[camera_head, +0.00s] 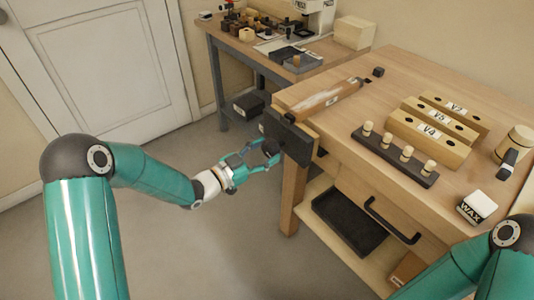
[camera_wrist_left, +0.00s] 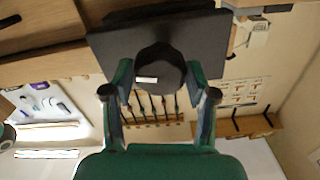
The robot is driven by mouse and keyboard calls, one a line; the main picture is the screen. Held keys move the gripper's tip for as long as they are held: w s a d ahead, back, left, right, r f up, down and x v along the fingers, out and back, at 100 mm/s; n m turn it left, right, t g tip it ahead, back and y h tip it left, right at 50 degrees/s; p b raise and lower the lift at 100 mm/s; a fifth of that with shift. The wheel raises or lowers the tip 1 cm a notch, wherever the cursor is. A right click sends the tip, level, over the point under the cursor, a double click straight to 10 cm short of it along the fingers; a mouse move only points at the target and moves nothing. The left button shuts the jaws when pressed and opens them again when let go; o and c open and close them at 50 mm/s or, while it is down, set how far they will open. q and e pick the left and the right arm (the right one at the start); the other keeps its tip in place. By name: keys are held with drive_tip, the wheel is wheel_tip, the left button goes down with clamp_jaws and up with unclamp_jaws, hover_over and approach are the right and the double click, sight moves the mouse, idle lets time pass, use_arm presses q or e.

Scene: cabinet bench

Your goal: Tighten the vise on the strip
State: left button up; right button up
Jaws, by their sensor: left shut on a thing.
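The vise (camera_head: 290,139) is a dark plate on the left end of the wooden bench. A dark round knob (camera_wrist_left: 160,68) with a small white mark stands out from its front; the plate (camera_wrist_left: 108,45) shows behind it in the left wrist view. My left gripper (camera_head: 264,156) is shut on this knob, one finger on each side; it also shows in the left wrist view (camera_wrist_left: 160,82). A long wooden piece with a pale streak (camera_head: 318,98), which looks like the strip, lies at the bench's left edge behind the plate. I cannot tell whether the jaw touches it. My right gripper is out of view.
On the bench (camera_head: 385,92) are labelled wooden blocks (camera_head: 430,130), a dark rack with pegs (camera_head: 394,157) and a WAX box (camera_head: 476,207). Below hangs an open shelf with a dark tray (camera_head: 348,221). A second table (camera_head: 232,46) stands behind. The floor at left is clear.

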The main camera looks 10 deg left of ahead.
use_arm(q)
drive_tip(key=shift+d+f+m+b, duration=0.1)
drive_tip(key=shift+f+m+b, duration=0.1)
drive_tip(key=shift+m+b, duration=1.55)
drive_tip(key=shift+b, duration=0.55)
drive_tip(key=shift+r, duration=0.1)
drive_tip(key=shift+b, duration=0.4)
drive_tip(key=shift+d+f+m+b, duration=0.1)
drive_tip(key=shift+m+b, duration=0.85)
drive_tip(key=shift+b, duration=0.4)
drive_tip(key=shift+d+f+m+b, duration=0.1)
drive_tip(key=shift+m+b, duration=0.8)
drive_tip(key=shift+b, duration=0.45)
